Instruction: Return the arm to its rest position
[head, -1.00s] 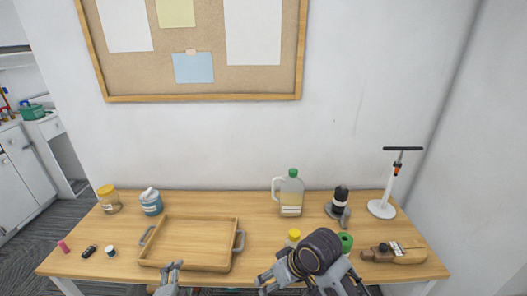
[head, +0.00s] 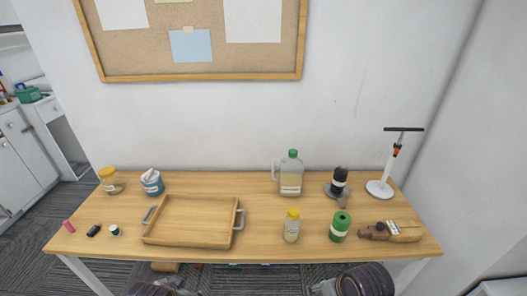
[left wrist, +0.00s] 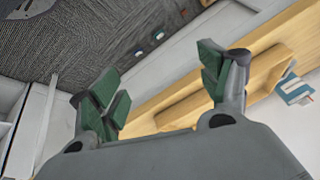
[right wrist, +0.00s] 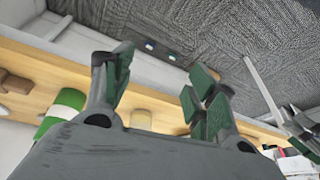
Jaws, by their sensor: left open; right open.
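My left gripper shows in the left wrist view (left wrist: 165,85) with its green-padded fingers spread and nothing between them. My right gripper shows in the right wrist view (right wrist: 158,85), also spread and empty. In the head view both arms are at the bottom edge, my left arm (head: 160,288) and my right arm (head: 355,282), in front of the table's near edge. The grippers' fingertips are not clear there. Neither gripper touches anything on the table (head: 270,240).
The wooden tray (head: 190,241) sits left of centre. A yellow-capped bottle (head: 292,230) and green can (head: 340,228) stand near the front edge. A jug (head: 290,178), black-topped object (head: 338,186), pump (head: 380,187) and brown tool (head: 392,232) are behind or to the right.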

